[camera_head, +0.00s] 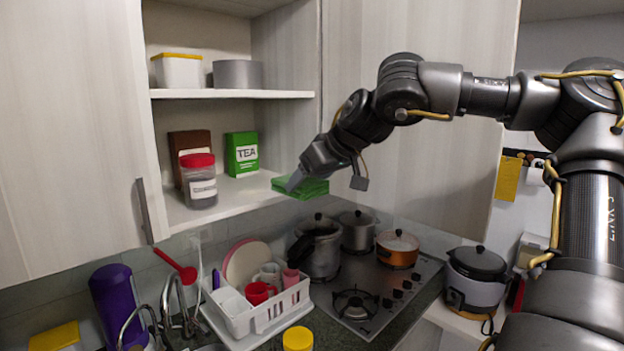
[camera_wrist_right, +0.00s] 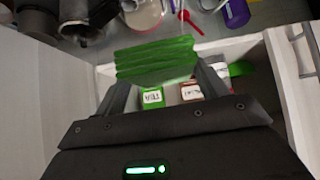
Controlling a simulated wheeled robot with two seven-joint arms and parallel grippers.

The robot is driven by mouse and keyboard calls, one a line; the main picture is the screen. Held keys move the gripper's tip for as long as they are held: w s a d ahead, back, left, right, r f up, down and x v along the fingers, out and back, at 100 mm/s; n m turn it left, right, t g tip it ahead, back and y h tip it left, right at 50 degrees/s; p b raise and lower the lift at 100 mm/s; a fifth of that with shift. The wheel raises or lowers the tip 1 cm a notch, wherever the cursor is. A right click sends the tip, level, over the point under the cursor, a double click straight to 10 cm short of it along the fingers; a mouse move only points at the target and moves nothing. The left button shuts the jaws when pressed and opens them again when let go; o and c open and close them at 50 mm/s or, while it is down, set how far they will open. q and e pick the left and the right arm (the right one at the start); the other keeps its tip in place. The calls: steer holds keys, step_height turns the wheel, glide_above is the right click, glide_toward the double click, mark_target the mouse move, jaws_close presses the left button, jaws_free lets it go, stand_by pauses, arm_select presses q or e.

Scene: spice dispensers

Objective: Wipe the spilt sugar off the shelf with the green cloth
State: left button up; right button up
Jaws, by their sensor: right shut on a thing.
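The green cloth (camera_head: 312,189) is folded in layers and is gripped by my right gripper (camera_head: 300,181). They are at the right front end of the lower cupboard shelf (camera_head: 243,195); I cannot tell whether the cloth touches the shelf. In the right wrist view the cloth (camera_wrist_right: 157,60) spans between the two fingers of my right gripper (camera_wrist_right: 163,78). No sugar can be made out on the white shelf; it may be hidden by the cloth or too pale to see. My left gripper is not in view.
A red-lidded jar (camera_head: 198,182), a brown box (camera_head: 187,146) and a green tea box (camera_head: 242,153) stand on the lower shelf, left of the cloth. A dish rack (camera_head: 262,312) and pots (camera_head: 317,247) are below. The shelf's front right part is clear.

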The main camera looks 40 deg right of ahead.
mark_target(288, 175)
steer(key=w, duration=0.3)
steer(key=shift+w+f+p, duration=0.1)
steer(key=shift+f+p, duration=0.15)
steer(key=shift+p, duration=0.05)
steer(key=shift+w+d, duration=0.1)
steer(key=shift+w, duration=0.05)
steer(key=shift+w+r, duration=0.1)
steer(key=shift+w, duration=0.15)
steer(key=w+p, duration=0.1)
steer(key=w, duration=0.2)
steer(key=w+p, duration=0.1)
steer(key=w, duration=0.3)
steer(key=w+p, duration=0.2)
steer(key=w, duration=0.2)
steer(key=w+p, duration=0.1)
steer(key=w, duration=0.4)
steer(key=shift+w+d+f, duration=0.1)
steer(key=shift+f, duration=0.3)
steer(key=shift+w+f+b, duration=0.25)
steer(key=shift+f+b, duration=0.05)
steer(key=shift+f, duration=0.25)
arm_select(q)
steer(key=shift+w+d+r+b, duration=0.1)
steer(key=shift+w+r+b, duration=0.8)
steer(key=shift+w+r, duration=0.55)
arm_select(e)
steer(key=shift+s+f, duration=0.1)
steer(key=shift+f, duration=0.85)
